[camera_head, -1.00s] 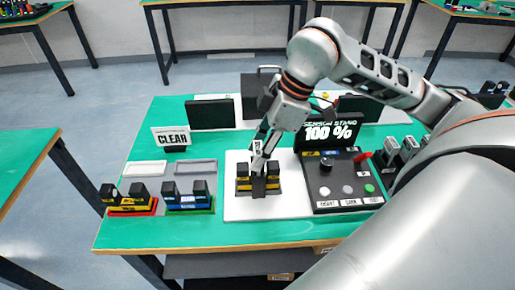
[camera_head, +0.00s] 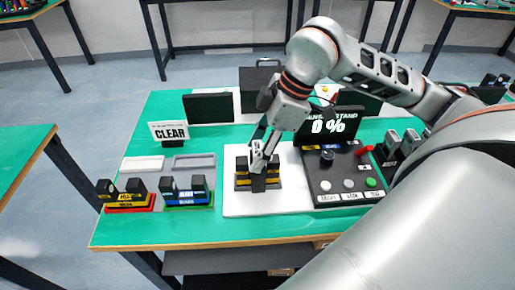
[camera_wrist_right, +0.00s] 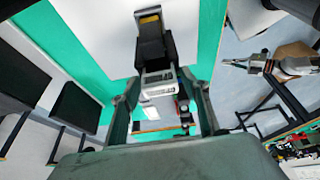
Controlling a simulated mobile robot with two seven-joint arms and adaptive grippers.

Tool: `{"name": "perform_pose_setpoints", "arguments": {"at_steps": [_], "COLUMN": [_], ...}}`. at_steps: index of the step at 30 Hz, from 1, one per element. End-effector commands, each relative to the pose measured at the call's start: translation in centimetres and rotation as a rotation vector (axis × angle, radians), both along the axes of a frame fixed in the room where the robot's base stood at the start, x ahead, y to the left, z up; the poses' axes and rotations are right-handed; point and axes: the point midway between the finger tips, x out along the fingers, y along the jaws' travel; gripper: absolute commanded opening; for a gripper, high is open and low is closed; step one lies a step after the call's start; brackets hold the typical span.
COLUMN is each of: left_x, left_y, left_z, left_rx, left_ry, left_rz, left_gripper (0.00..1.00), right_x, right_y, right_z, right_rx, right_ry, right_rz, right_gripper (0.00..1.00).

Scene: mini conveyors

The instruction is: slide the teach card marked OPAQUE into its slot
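The sensor stand (camera_head: 242,180), a black fork with yellow bands, stands on a white mat (camera_head: 300,207). My right gripper (camera_head: 262,150) points down just above its middle. In the right wrist view the gripper (camera_wrist_right: 162,92) has its fingers closed around the light top of a card (camera_wrist_right: 158,78). The card's dark lower part reaches down to the stand. Its lettering is too small to read, and how deep it sits in the slot is hidden. The display (camera_head: 330,126) reads 0 %. My left gripper is not in view.
A CLEAR card (camera_head: 169,131) stands at the left, behind two shallow trays (camera_head: 143,165). Two sensor units (camera_head: 126,205) stand at the front left. A control box (camera_head: 345,185) with knobs and buttons is close at the right. Dark panels (camera_head: 208,108) line the back.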

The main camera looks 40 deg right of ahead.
Motion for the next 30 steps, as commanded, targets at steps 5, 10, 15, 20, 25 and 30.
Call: {"name": "perform_pose_setpoints", "arguments": {"at_steps": [5,10,15,20,25,30], "left_x": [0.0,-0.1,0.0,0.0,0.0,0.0], "left_y": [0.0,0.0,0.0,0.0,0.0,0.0], "left_z": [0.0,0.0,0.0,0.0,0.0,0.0], "left_rx": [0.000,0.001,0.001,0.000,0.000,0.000], "left_ry": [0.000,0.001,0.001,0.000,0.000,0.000], "left_rz": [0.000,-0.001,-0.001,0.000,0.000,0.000], "left_gripper": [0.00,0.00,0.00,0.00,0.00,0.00], "right_x": [0.0,0.0,-0.2,-0.7,-1.4,-2.0], "right_y": [0.0,0.0,-0.5,-1.4,-2.6,-3.4], "right_z": [0.0,0.0,1.2,4.0,7.2,9.7], "right_rx": [0.000,0.000,-0.001,-0.001,-0.001,-0.001], "right_ry": [0.000,0.000,-0.002,-0.006,-0.005,-0.003], "right_rz": [0.000,0.000,-0.001,-0.004,-0.003,-0.002], "right_gripper": [0.54,0.54,0.54,0.54,0.54,0.54]}}
